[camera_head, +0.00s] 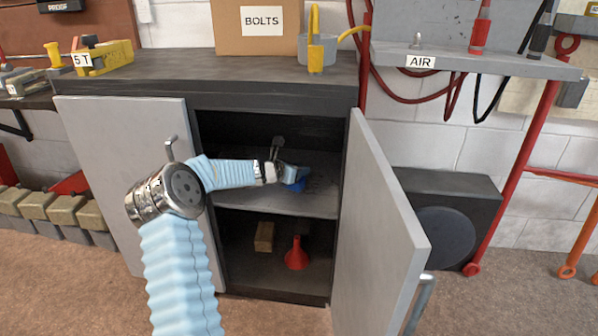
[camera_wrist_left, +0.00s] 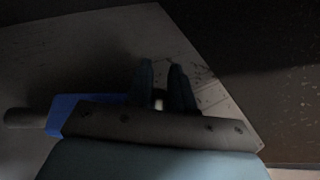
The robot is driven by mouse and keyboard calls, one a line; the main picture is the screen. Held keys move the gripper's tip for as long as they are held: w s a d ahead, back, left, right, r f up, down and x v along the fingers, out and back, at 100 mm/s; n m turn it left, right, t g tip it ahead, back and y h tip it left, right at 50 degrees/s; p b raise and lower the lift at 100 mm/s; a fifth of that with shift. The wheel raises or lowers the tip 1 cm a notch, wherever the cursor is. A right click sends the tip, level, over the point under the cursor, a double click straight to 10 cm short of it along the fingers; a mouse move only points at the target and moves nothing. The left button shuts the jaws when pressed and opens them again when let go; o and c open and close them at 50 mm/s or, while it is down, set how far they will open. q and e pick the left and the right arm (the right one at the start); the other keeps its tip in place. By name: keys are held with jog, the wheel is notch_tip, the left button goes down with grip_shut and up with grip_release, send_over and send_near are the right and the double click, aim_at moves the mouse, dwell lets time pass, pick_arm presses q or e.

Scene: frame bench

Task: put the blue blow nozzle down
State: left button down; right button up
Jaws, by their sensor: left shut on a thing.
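My left arm reaches through the open front of the dark cabinet (camera_head: 285,67). My left gripper (camera_head: 287,174) is inside, low over the middle shelf (camera_head: 318,201). It is shut on the blue blow nozzle (camera_head: 299,185), which is partly hidden by the gripper. In the left wrist view, the two dark fingers (camera_wrist_left: 162,80) point at the grey shelf surface. The nozzle's blue body (camera_wrist_left: 78,112) sticks out to the left there, with a dark tube end. I cannot tell whether the nozzle touches the shelf. My right gripper is not in view.
The right door (camera_head: 378,235) stands swung out toward me; the left door (camera_head: 110,150) is on the other side. A red funnel (camera_head: 297,255) and a tan block (camera_head: 264,237) are on the cabinet floor below. A BOLTS box (camera_head: 257,40) stands on top.

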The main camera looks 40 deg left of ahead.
pick_arm(q)
jog(key=c, duration=1)
grip_release()
jog(key=shift+s, duration=0.1)
jog(key=b+v, duration=0.1)
jog(key=v, duration=1.1)
